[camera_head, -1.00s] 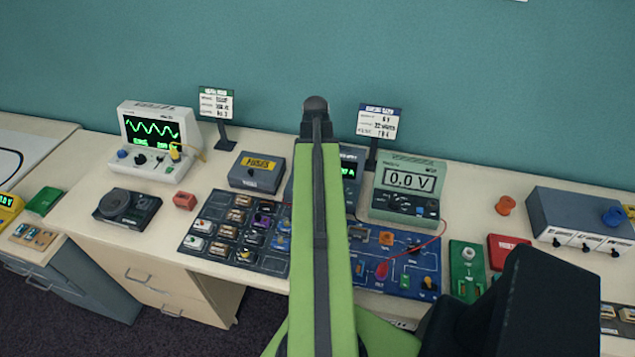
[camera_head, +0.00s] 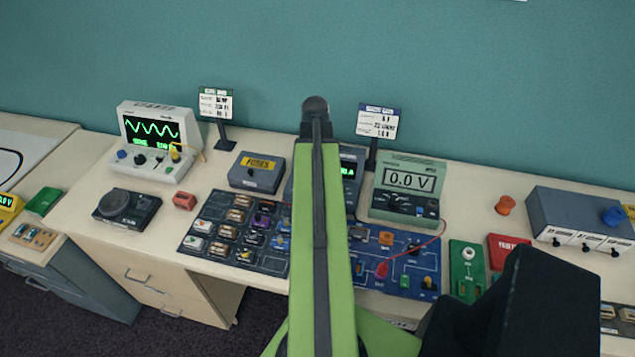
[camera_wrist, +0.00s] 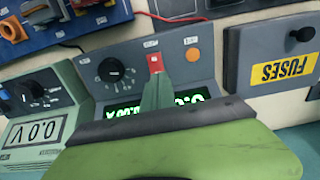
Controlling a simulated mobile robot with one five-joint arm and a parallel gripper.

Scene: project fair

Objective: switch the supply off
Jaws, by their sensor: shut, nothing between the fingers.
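The supply (camera_wrist: 125,60) is a dark grey box with a black dial (camera_wrist: 112,69), a red switch (camera_wrist: 155,63), an orange button (camera_wrist: 192,54) and a lit green display (camera_wrist: 188,98). In the wrist view it appears turned over. My gripper (camera_wrist: 157,82) is shut and empty, its narrow tip right at the red switch and overlapping its edge. I cannot tell whether they touch. The tip covers part of the display. In the head view my arm hides most of the supply (camera_head: 351,160) and the gripper's tip.
A green meter (camera_head: 408,190) reading 0.0 V stands right of the supply, and a grey fuses box (camera_head: 257,182) stands left. A blue circuit board (camera_head: 400,265) with a red lead and a tray of parts (camera_head: 225,245) lie in front. Sign stands are behind.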

